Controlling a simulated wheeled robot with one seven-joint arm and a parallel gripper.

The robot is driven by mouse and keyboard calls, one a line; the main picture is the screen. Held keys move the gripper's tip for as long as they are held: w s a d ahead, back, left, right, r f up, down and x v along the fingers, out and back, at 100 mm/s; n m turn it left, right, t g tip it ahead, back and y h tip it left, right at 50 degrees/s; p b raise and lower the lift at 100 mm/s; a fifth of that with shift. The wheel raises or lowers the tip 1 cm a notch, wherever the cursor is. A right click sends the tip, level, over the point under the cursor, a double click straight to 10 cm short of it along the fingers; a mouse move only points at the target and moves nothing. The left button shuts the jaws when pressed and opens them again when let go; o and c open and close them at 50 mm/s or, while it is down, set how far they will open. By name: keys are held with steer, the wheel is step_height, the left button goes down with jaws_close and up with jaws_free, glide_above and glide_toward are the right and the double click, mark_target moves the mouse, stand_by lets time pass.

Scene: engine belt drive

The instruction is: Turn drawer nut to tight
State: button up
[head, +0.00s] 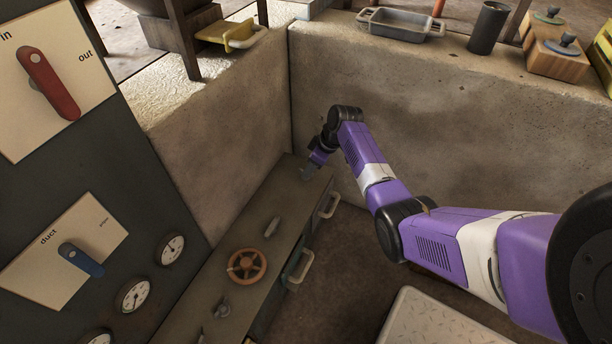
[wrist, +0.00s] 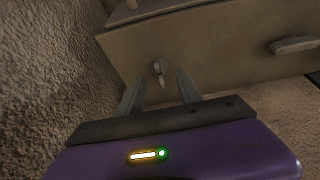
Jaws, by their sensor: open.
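The drawer nut, a small winged metal fitting (wrist: 159,70), sits on the flat face of the grey-brown cabinet (wrist: 215,60) in the wrist view. My gripper (wrist: 160,80) is open, with its two fingers pointing at that face. The nut shows in the gap between the fingertips, and no finger is seen closed on it. I cannot tell how deep the fingers reach beside it. In the head view my gripper (head: 311,168) is at the far end of the cabinet (head: 190,290), by the concrete corner. The nut is not clear there.
A drawer handle (wrist: 293,45) is right of the nut. The cabinet top carries an orange handwheel (head: 247,266) and small levers (head: 272,227). Concrete walls (head: 440,130) stand close behind and left of the gripper. A dark panel (head: 110,180) with gauges is at left.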

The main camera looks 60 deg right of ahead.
steer(key=shift+b+x, duration=0.65)
steer(key=shift+x, duration=0.95)
jaws_close()
